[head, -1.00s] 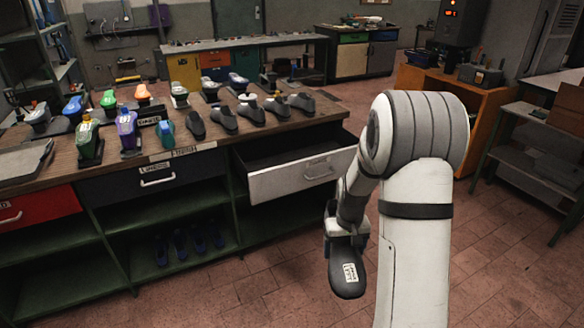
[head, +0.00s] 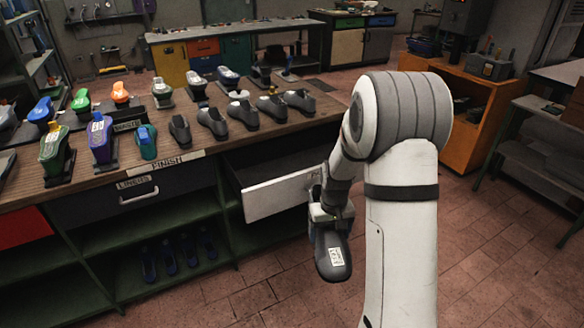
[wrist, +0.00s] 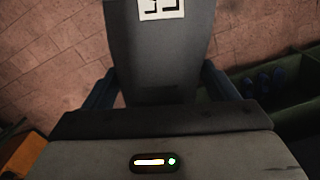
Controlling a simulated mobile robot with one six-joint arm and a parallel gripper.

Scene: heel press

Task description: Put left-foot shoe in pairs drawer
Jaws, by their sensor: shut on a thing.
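My gripper (head: 330,215) is shut on a dark grey shoe (head: 333,258) with a white label, held over the floor in front of the bench. In the wrist view the shoe (wrist: 160,60) sits between the two fingers, its label at the top edge and partly cut off. An open drawer (head: 283,196) with a pale front sticks out of the bench, just left of and behind my gripper. Its dark inside shows in part and looks empty. My wrist hides the right end of its front. I cannot read the shoe's label or any label on this drawer.
The bench top (head: 60,185) carries several dark shoes and coloured clamped ones. A closed dark drawer (head: 135,195) is left of the open one. Blue shoes (head: 180,255) stand on the shelf below. An orange cabinet (head: 470,140) stands at the back right. The floor (head: 490,240) at right is clear.

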